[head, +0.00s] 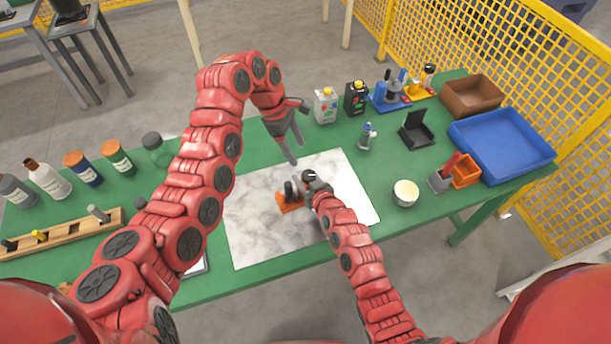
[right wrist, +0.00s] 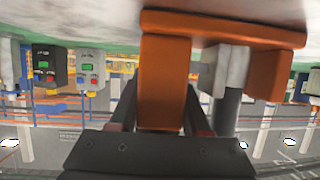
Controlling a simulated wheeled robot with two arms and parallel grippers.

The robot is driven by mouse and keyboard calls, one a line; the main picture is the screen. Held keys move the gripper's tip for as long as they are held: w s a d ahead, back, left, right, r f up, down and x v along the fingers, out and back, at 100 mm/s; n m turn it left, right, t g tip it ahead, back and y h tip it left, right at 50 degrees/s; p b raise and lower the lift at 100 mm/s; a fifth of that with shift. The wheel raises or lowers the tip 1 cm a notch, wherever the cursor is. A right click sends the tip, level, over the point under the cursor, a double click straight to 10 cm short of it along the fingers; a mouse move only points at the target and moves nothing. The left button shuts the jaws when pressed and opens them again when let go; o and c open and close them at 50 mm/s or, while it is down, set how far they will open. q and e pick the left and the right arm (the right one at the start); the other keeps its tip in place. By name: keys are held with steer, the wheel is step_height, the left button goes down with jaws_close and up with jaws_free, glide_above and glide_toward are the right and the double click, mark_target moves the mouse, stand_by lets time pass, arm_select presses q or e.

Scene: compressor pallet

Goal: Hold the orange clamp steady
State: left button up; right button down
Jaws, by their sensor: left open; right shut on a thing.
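The orange clamp (head: 287,206) stands on the grey-white marbled mat (head: 255,235) near the middle of the table, with a dark upright part on top. It fills much of the right wrist view (right wrist: 165,70), which shows the scene upside down. My right gripper (head: 304,193) reaches it from the right. In the right wrist view, its two dark fingers are on either side of an orange upright of the clamp. My left gripper (head: 296,151) is open and empty, pointing down above the mat's back edge, apart from the clamp.
On the green table, a small bottle (head: 367,136), a black open box (head: 416,130), a round white tub (head: 405,192) and a blue tray (head: 502,145) stand to the right. Several bottles and a wooden rack (head: 62,235) are at left. Bare mat lies around the clamp.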

mark_target(309, 174)
arm_select(q)
steer(key=shift+o, duration=0.2)
steer(key=d+r, duration=0.1)
steer(key=d+r+m+y, duration=0.1)
steer(key=d, duration=0.1)
steer(key=shift+s+r+y, duration=0.15)
steer(key=shift+r+y, duration=0.15)
steer(key=f, duration=0.4)
steer(key=f+y, duration=0.1)
steer(key=f, duration=0.3)
steer(key=s+f+t+y, duration=0.1)
steer(key=f, duration=0.3)
steer(key=shift+d, duration=0.3)
jaws_close()
steer(key=shift+m, duration=0.6)
